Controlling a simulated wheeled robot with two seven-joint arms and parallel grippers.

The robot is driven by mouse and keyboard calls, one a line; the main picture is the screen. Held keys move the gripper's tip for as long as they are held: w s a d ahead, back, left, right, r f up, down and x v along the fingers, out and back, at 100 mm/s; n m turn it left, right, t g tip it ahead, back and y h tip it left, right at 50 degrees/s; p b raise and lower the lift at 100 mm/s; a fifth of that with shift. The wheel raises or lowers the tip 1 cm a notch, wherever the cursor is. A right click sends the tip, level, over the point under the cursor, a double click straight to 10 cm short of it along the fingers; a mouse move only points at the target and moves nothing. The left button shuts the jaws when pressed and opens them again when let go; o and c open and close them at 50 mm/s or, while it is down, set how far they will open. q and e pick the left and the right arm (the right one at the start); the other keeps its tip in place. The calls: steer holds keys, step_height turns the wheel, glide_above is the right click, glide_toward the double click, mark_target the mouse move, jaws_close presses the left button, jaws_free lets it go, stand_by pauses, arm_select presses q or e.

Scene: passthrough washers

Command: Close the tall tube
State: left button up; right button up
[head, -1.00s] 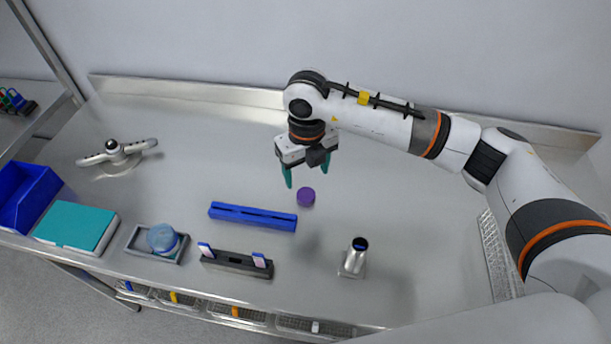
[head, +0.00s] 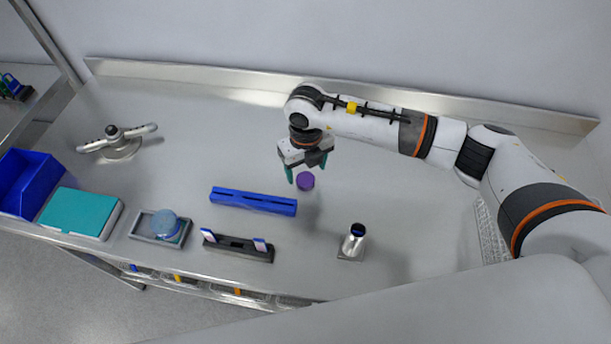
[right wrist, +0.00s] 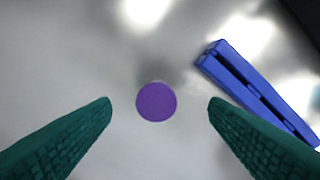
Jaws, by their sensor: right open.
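A purple round cap (head: 305,181) lies on the metal bench behind the blue rack. It also shows in the right wrist view (right wrist: 156,102), centred between the fingers. My right gripper (head: 307,176) is open, with green fingers (right wrist: 160,105) on either side of the cap in that view and apart from it. The gripper appears to be above the cap. My left gripper is not in view.
A blue slotted rack (head: 253,201) lies left of the cap. A dark rack (head: 238,246), a tray with a blue round jar (head: 164,225), a teal box (head: 80,213) and a blue bin (head: 30,184) line the front left. The back middle is clear.

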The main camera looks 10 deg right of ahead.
mark_target(305, 178)
steer(key=shift+w+f, duration=0.1)
steer(key=shift+f, duration=0.05)
steer(key=shift+f, duration=0.2)
steer(key=f+p, duration=0.1)
steer(key=f, duration=0.1)
steer(key=w+f+p, duration=0.1)
steer(key=f, duration=0.1)
steer(key=shift+f, duration=0.4)
